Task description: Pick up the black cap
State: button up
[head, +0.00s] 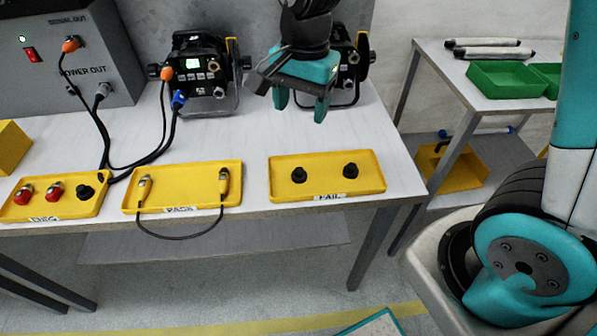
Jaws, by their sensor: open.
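My gripper (300,107) is open and empty, its teal fingers pointing down above the table, behind the yellow tray labelled FAIL (327,193). Two small black caps stand apart in that tray, a left one (299,175) and a right one (350,170). Another black cap (86,192) is in the leftmost yellow tray (22,213), beside two red caps (25,194) (54,191). My gripper touches none of them. Which black cap is meant cannot be told from the picture.
The middle yellow tray (190,203) holds connectors joined by a black cable (183,237) looping over the table's front edge. A grey power box (75,50) with cables stands left.

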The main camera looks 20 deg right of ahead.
notch_tip(320, 180, down, 2)
jog(key=w+m, duration=0.2)
send_over(299, 170)
jog(key=shift+m+h, duration=0.3)
jog(key=f, duration=1.1)
jog(key=shift+w+d+f, duration=0.1)
jog(key=shift+w+d, duration=0.05)
jog(key=shift+d, duration=0.15)
jog(key=shift+a+f+p, duration=0.15)
jog(key=shift+f+p, duration=0.05)
jog(key=shift+f, duration=1.3)
jog(key=shift+a+f+p, duration=0.1)
jog(key=shift+f+p, duration=0.1)
jog(key=shift+f, duration=1.25)
jog(key=c, duration=1)
